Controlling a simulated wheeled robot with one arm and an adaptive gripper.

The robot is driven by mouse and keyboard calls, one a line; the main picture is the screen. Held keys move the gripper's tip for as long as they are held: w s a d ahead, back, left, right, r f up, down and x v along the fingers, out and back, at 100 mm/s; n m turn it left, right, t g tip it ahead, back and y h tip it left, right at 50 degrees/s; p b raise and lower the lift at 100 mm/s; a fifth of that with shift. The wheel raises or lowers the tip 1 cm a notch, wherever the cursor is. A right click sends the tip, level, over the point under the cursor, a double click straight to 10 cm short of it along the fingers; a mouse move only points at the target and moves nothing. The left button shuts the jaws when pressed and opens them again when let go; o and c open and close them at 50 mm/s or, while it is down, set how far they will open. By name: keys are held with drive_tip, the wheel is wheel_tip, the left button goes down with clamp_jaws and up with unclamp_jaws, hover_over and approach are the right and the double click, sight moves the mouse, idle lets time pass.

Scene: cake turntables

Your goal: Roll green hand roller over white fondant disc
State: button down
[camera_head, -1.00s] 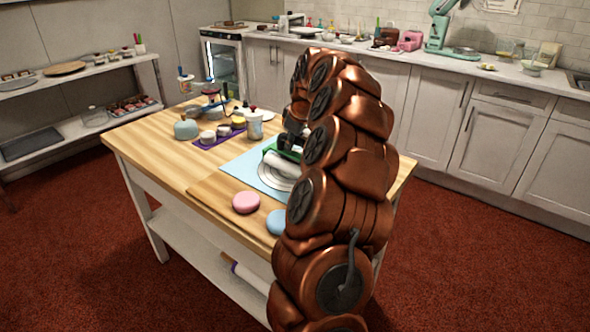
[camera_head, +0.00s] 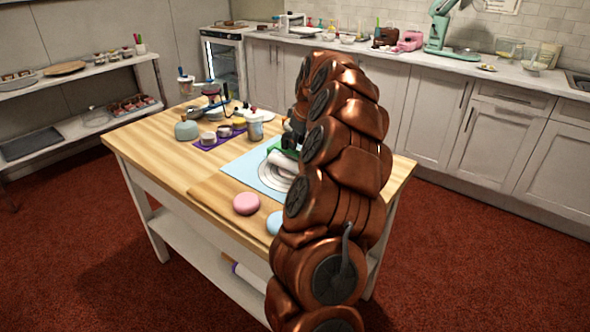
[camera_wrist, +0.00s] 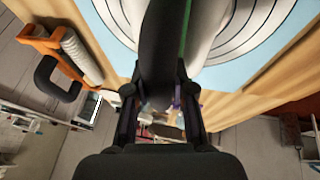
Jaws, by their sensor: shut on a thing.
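The green hand roller (camera_head: 284,149) with its white cylinder (camera_head: 283,162) is over the round ringed white area (camera_head: 272,177) on the light blue mat (camera_head: 246,168). My arm hides its right part. In the wrist view the white cylinder (camera_wrist: 207,22) and a thin green strip (camera_wrist: 187,12) show behind my gripper (camera_wrist: 165,85), which is shut on the roller. Pale rings (camera_wrist: 245,35) lie below it. I cannot tell the white fondant disc from the rings, nor whether the roller touches it.
A pink disc (camera_head: 246,203) and a light blue disc (camera_head: 274,222) lie near the table's front edge. A purple mat (camera_head: 209,142) with small pots and a bottle (camera_head: 255,127) stand further back. An orange frame with a ribbed white roll (camera_wrist: 82,55) shows in the wrist view.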

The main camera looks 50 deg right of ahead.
drive_tip(key=shift+d+f, duration=0.2)
drive_tip(key=shift+f, duration=0.1)
drive_tip(key=shift+a, duration=0.1)
drive_tip(key=shift+s+a+b, duration=0.1)
drive_tip(key=shift+a+b, duration=0.4)
drive_tip(key=shift+a, duration=0.25)
drive_tip(key=shift+a+b, duration=0.4)
drive_tip(key=shift+a, duration=0.2)
drive_tip(key=shift+d+r+p, duration=0.1)
drive_tip(key=shift+r+p, duration=1.35)
drive_tip(key=shift+r, duration=1.95)
